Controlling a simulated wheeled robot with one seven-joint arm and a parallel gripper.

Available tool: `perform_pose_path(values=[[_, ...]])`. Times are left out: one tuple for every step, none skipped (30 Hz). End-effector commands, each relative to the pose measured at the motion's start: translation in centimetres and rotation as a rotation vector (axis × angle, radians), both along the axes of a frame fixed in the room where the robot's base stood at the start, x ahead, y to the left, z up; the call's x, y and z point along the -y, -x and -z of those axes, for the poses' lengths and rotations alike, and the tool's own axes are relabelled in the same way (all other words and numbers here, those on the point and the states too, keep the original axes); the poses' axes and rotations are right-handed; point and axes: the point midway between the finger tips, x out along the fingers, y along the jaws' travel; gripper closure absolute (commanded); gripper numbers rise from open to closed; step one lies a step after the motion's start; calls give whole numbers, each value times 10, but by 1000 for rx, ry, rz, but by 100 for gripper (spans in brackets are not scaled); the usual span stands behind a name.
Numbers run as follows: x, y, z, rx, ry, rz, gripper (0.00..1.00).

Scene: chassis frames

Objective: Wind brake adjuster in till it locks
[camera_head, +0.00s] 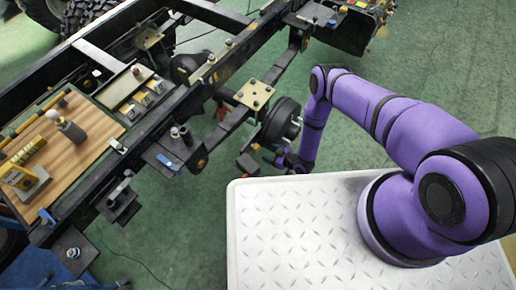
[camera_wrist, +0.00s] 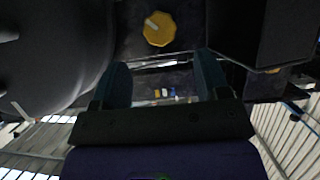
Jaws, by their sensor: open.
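The brake adjuster shows in the wrist view as a yellow-orange round knob (camera_wrist: 159,28) with a pale line across its face. It sits on a dark part of the chassis, just beyond my fingertips. My gripper (camera_wrist: 162,65) is open, with its two dark fingers apart and nothing between them. The knob appears in line with the gap, and I see no contact. In the head view my gripper (camera_head: 284,159) is low beside the black brake drum (camera_head: 281,123), under the frame. The adjuster cannot be made out there.
A dark rounded body, likely the drum, fills the left of the wrist view (camera_wrist: 45,45). A dark block (camera_wrist: 240,30) stands close on the right. The chassis rail (camera_head: 215,70) runs above and left. A wooden board with tools (camera_head: 85,150) lies on the frame.

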Motion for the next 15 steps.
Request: perform_pose_path(values=[[-8,-5,4,1,0,-3,31],[-12,-8,6,3,0,-2,31],[-17,-12,9,2,0,-2,31],[-21,-15,11,1,0,-3,31],[-25,-18,13,1,0,-3,31],[-30,-22,16,2,0,-4,31],[-33,-25,17,2,0,-3,31],[-37,-28,19,1,0,-3,31],[-41,-31,21,2,0,-2,31],[-43,-33,23,0,0,-2,31],[-46,-34,24,0,0,-2,31],[-49,-37,26,1,1,-3,31],[-51,-39,27,1,1,-3,31],[-52,-40,28,0,1,-3,31],[-54,-42,29,1,2,-2,31]])
